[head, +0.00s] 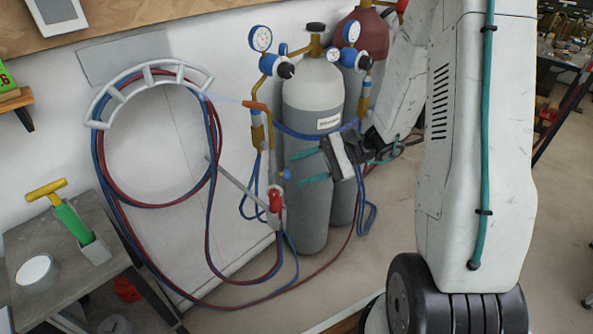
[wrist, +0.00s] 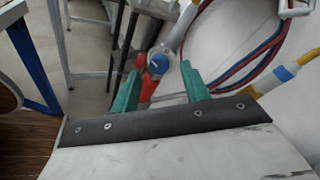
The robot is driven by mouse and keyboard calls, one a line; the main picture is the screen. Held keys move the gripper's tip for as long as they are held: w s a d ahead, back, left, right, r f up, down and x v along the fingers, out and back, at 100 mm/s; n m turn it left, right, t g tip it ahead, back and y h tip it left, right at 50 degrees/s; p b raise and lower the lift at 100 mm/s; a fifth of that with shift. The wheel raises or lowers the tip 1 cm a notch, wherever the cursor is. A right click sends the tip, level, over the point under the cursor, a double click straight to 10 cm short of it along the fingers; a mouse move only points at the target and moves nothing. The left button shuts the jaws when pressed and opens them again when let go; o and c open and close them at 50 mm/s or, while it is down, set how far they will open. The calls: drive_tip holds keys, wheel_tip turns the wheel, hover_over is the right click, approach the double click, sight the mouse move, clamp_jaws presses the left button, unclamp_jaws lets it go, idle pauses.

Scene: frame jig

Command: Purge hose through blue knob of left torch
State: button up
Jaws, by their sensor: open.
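The torch (head: 275,200) hangs upright from a bracket in front of the gas cylinders, with a red knob at its left. Its blue knob (head: 286,175) sticks out toward my gripper. In the wrist view the blue knob (wrist: 158,66) appears between the fingertips, with red torch parts (wrist: 147,90) just below it. My gripper (head: 297,170) is open, its two teal fingers pointing left at the knob. The fingertips are close to the knob; I cannot tell whether they touch it. Red and blue hoses (head: 212,215) run from the torch's area to the wall hanger.
Grey cylinders (head: 312,110) with gauges (head: 260,38) stand right behind my gripper. A hose hanger (head: 150,68) is on the wall. A grey bench (head: 60,275) at the left holds a green tool with a yellow handle (head: 70,218). Hoses loop across the floor.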

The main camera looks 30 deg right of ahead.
drive_tip(key=shift+v, duration=2.75)
